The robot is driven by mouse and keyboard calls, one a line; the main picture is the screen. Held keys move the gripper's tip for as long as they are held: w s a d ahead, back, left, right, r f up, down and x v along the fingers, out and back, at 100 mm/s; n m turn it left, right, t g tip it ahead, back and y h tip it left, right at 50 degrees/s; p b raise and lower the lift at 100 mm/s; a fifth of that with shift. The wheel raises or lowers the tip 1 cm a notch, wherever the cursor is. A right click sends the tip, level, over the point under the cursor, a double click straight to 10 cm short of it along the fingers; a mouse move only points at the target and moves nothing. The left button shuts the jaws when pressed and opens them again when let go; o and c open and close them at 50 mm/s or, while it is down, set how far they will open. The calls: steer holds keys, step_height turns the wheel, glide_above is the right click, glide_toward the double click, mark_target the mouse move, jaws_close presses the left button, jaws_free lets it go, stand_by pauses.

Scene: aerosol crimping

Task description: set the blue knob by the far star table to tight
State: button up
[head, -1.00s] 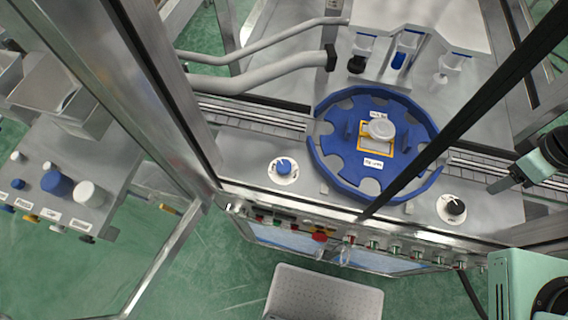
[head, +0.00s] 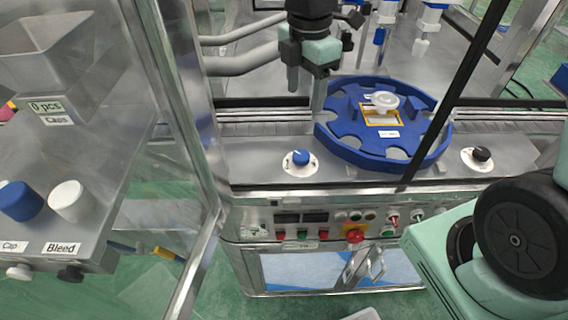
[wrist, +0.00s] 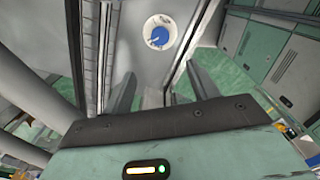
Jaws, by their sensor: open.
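The blue knob (head: 300,157) sits on a round white dial on the grey machine deck, left of the blue star table (head: 436,152). In the wrist view the blue knob (wrist: 159,37) is at the top middle, beyond the fingertips. The dial's markings are too small to read. My gripper (head: 305,100) is open and empty, pointing down above the deck, behind the knob in the head view and apart from it. The wrist view shows both fingers of my gripper (wrist: 160,74) spread apart with nothing between them.
A black knob (head: 482,154) sits right of the star table. A dark frame post (head: 455,95) crosses in front of the table, and a metal post (head: 180,110) stands at left. Pipes (head: 243,70) run behind the knob. Buttons (head: 355,236) line the front panel.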

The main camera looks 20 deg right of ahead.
mark_target(301, 154)
step_height(301, 154, down, 17)
steer(key=shift+d+r, duration=0.1)
stand_by(0.3)
steer(key=c, duration=1)
